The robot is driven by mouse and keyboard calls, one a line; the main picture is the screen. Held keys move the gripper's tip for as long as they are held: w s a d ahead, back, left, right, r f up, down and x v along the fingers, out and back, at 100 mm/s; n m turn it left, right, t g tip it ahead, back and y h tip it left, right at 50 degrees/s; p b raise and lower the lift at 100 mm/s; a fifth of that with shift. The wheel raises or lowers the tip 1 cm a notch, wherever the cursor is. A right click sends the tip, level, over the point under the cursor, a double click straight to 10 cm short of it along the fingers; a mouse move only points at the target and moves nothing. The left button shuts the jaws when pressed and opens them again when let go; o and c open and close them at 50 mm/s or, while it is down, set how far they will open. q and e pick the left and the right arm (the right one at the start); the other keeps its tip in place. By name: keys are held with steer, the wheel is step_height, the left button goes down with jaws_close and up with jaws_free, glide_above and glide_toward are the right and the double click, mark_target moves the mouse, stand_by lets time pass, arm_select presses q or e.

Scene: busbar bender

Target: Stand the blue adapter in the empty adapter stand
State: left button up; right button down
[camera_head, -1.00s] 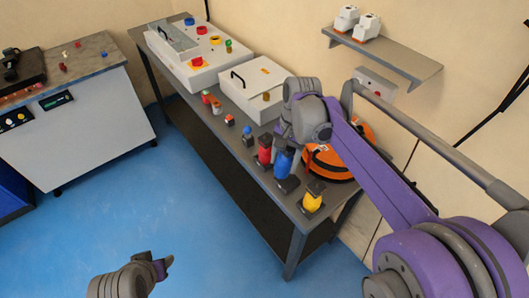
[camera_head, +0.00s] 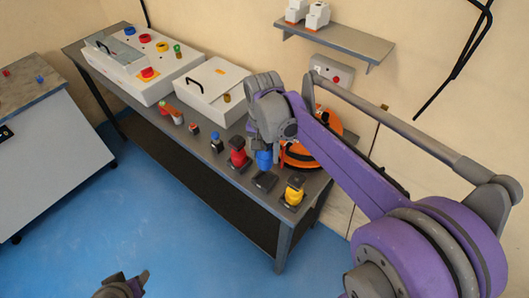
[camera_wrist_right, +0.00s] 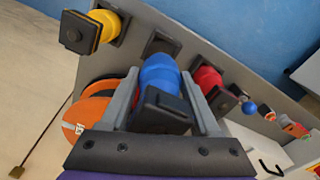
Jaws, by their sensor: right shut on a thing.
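The blue adapter (camera_head: 264,160) is held in my right gripper (camera_head: 264,146), over the back edge of the empty adapter stand (camera_head: 264,182). In the right wrist view the blue adapter (camera_wrist_right: 160,74) sits between both fingers, its dark square end toward the camera. The empty stand (camera_wrist_right: 161,44) shows just beyond its blue end; I cannot tell whether they touch. The gripper hides part of the adapter in the head view. My left gripper (camera_head: 131,280) is at the bottom edge of the head view, away from the bench, partly cut off; its opening is unclear.
A red adapter (camera_head: 238,153) stands left of the empty stand and a yellow adapter (camera_head: 294,190) right of it, both close. An orange-and-black round object (camera_head: 298,155) lies behind. White boxes (camera_head: 212,88) occupy the bench (camera_head: 190,158) further left. A wall shelf (camera_head: 340,38) is above.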

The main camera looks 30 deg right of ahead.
mark_target(265, 165)
steer(key=shift+s+f+b, duration=0.1)
steer(key=shift+f+b, duration=1.4)
steer(key=shift+f, duration=1.2)
arm_select(q)
steer(key=f, duration=0.1)
steer(key=s+f, duration=0.1)
steer(key=f, duration=0.2)
steer(key=shift+s+f, duration=0.1)
steer(key=shift+s, duration=0.15)
arm_select(e)
steer(key=shift+f, duration=0.1)
arm_select(q)
steer(key=shift+s+f+b, duration=0.25)
steer(key=shift+f+b, duration=0.7)
steer(key=shift+f, duration=0.2)
arm_select(e)
steer(key=shift+f, duration=1.6)
steer(key=shift+c, duration=0.2)
jaws_free()
step_height(265, 165, up, 11)
steer(key=shift+a+f+p, duration=0.1)
steer(key=shift+p, duration=0.35)
arm_select(q)
steer(key=shift+w+r, duration=0.1)
steer(key=shift+r, duration=0.45)
